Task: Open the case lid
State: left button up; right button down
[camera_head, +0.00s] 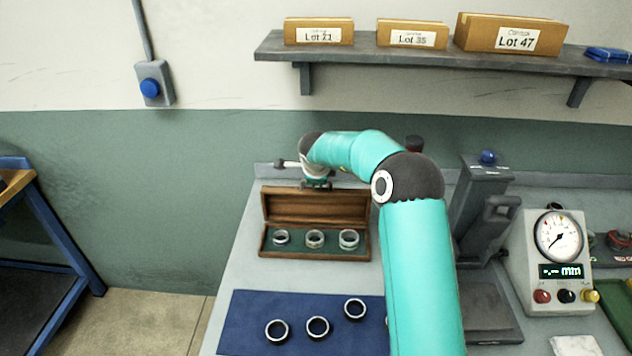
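The wooden case (314,254) sits on the bench left of my arm. Its brown lid (315,206) stands raised at the back, its inner face toward me. Three metal rings lie in the green-lined inside: a left ring (281,238), a middle ring (315,239) and a right ring (348,239). My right gripper (317,185) points down at the top edge of the lid. It is small in the picture, so I cannot tell whether its fingers are open or touch the lid. My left gripper is not in view.
A blue mat (245,318) with several dark-edged rings lies in front of the case. A grey press-like device (485,200) and a dial gauge box (558,255) stand to the right. A shelf (440,60) with boxes hangs above. The bench left of the case is clear.

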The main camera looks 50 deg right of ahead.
jog(key=shift+w+d+f, duration=0.1)
jog(key=shift+w+f, duration=0.05)
jog(key=shift+f, duration=0.05)
dwell(0.4)
jog(key=c, duration=1.2)
grip_release()
jog(key=shift+r, duration=0.15)
jog(key=shift+r, duration=0.25)
jog(key=v, duration=1.1)
jog(key=shift+r, duration=0.1)
